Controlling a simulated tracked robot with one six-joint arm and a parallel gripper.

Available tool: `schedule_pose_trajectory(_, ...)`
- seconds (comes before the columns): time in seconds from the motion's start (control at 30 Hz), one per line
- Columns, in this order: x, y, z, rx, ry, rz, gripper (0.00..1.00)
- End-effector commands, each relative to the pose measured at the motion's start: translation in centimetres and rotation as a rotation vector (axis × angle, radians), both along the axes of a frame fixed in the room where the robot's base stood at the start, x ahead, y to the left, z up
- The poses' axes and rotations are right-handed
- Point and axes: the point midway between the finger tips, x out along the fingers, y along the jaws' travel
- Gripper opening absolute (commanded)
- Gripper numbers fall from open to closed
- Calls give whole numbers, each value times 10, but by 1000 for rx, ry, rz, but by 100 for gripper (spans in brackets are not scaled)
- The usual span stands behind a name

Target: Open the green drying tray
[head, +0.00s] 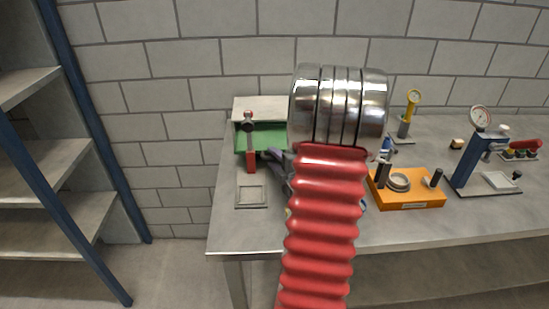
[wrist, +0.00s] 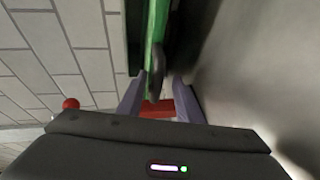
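The green drying tray (head: 268,137) sits under the pale top of a box at the back left of the bench. My arm partly hides it in the head view, and I cannot tell how far out it is. In the wrist view its green edge (wrist: 157,25) runs down from the top, with a dark handle (wrist: 155,75) at its near end. My gripper (wrist: 159,84) is open, with one finger on each side of the handle. I see no clear contact. In the head view my gripper is largely hidden beside the tray.
A red stand (head: 251,160) with a round head is close in front of the tray. A shallow square dish (head: 252,195) lies nearer the bench edge. An orange block (head: 410,199) and a blue gauge press (head: 470,160) stand to the right. Blue-framed shelving (head: 85,200) is at left.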

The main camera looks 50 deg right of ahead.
Motion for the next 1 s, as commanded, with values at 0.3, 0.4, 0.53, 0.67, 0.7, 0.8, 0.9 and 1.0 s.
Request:
schedule_pose_trajectory(0.3, -1, -1, 1, -3, -2, -3, 31)
schedule_pose_trajectory(0.4, -1, -2, 2, -4, -4, -3, 31)
schedule_pose_trajectory(0.53, -2, -2, 3, -5, -5, -4, 31)
schedule_pose_trajectory(0.67, -7, 0, 5, -5, -6, -5, 31)
schedule_pose_trajectory(0.7, -10, 2, 6, -5, -6, -6, 31)
schedule_pose_trajectory(0.8, -21, 7, 8, -5, -5, -6, 31)
schedule_pose_trajectory(0.9, -36, 13, 11, -5, -4, -8, 31)
schedule_pose_trajectory(1.0, -51, 21, 15, -6, -5, -8, 31)
